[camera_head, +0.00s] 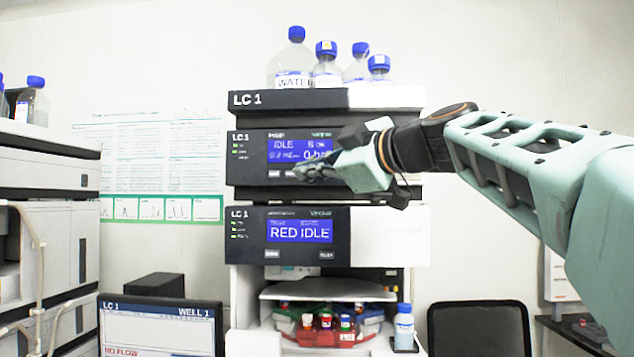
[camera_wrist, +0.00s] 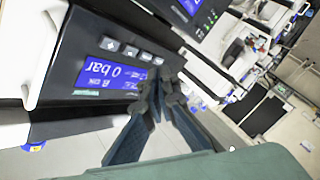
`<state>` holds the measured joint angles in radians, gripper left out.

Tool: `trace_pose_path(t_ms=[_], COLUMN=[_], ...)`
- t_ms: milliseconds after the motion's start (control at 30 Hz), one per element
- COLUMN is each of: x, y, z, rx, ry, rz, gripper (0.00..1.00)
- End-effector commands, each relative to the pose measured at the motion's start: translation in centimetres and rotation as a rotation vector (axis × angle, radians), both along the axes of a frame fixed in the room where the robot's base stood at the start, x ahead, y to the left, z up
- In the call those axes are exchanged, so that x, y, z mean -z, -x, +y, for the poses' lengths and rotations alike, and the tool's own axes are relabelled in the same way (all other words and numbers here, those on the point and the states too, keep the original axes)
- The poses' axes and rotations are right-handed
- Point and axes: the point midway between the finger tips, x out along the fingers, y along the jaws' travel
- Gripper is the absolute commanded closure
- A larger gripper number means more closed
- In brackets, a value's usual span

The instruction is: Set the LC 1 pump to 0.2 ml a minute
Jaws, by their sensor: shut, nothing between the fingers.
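The LC 1 pump (camera_head: 250,172) is the dark-fronted module under the bottle tray. Its blue display (camera_head: 284,152) reads IDLE and is partly covered by my gripper; the small flow figure is too blurred to read surely. In the wrist view the pump display (camera_wrist: 122,73) is upside down and shows 0 bar, with a row of grey buttons (camera_wrist: 131,52) beside it. My gripper (camera_head: 305,172) is shut and empty, its tips in front of the pump's lower front near the buttons. In the wrist view the fingertips (camera_wrist: 160,94) are close to the button row's end; I cannot tell whether they touch.
A tray (camera_head: 287,99) with blue-capped bottles (camera_head: 296,62) tops the stack. Below the pump, another module's display (camera_head: 300,232) reads RED IDLE. A monitor (camera_head: 160,325) at lower left reads NO FLOW. A capped bottle (camera_head: 404,328) stands low right of the open sample bay.

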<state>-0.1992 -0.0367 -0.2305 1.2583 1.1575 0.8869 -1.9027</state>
Motion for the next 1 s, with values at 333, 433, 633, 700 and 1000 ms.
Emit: trace_pose_path(t_ms=[333, 433, 633, 700, 1000], x=[0.0, 0.0, 0.0, 0.0, -0.1], y=[2.1, 2.1, 2.1, 2.0, 1.5], z=[0.1, 0.1, 0.1, 0.1, 0.1], rx=[0.0, 0.0, 0.0, 0.0, 0.0], ry=[-0.001, -0.001, -0.001, 0.0, 0.0], rz=[0.001, 0.001, 0.001, 0.0, 0.002], gripper=[1.0, 1.0, 1.0, 1.0, 1.0])
